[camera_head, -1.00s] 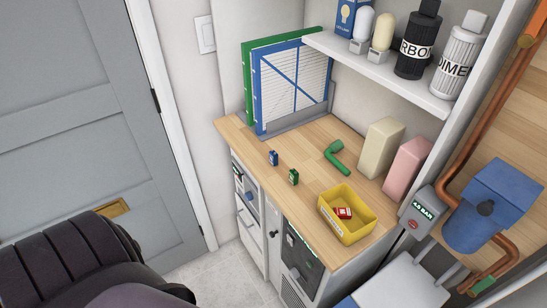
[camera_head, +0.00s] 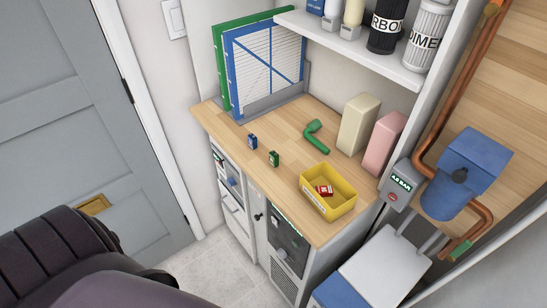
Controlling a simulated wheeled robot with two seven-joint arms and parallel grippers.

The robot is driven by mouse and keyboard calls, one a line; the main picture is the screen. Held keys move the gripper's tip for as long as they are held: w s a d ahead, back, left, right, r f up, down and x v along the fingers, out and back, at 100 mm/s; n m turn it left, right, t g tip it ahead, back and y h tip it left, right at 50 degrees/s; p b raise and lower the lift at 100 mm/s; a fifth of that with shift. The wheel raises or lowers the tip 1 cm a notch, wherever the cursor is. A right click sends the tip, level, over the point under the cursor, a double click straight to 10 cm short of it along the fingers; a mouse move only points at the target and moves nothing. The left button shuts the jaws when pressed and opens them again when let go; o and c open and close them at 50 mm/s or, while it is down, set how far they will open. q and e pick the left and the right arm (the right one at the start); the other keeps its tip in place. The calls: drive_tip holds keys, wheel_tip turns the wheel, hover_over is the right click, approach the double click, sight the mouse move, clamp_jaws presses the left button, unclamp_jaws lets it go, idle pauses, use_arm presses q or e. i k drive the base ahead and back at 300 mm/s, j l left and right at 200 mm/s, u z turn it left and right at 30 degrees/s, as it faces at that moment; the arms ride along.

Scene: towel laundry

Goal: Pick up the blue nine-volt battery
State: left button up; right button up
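The blue nine-volt battery (camera_head: 253,142) stands upright on the wooden counter (camera_head: 235,140), near its left front edge. A similar green battery (camera_head: 274,159) stands just right of it and nearer the front edge. A red battery-like item (camera_head: 324,190) lies inside the yellow bin. Neither of my grippers shows in the head view. A dark, rounded part at the lower left is cut off by the frame, with no gripper fingers visible on it.
A green elbow pipe (camera_head: 315,138), a yellow bin (camera_head: 342,207), a cream block (camera_head: 357,124) and a pink block (camera_head: 382,145) stand on the counter. Framed filters (camera_head: 265,70) lean behind. A shelf (camera_head: 350,52) with bottles overhangs the back right. A door (camera_head: 60,120) is at left.

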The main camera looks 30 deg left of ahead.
sight(252, 139)
drive_tip(key=z, duration=2.65)
drive_tip(key=u, duration=3.8)
drive_tip(key=z, duration=0.35)
drive_tip(key=j+z, duration=0.4)
drive_tip(key=j, duration=0.25)
drive_tip(key=j+z, duration=0.4)
drive_tip(key=j, duration=0.25)
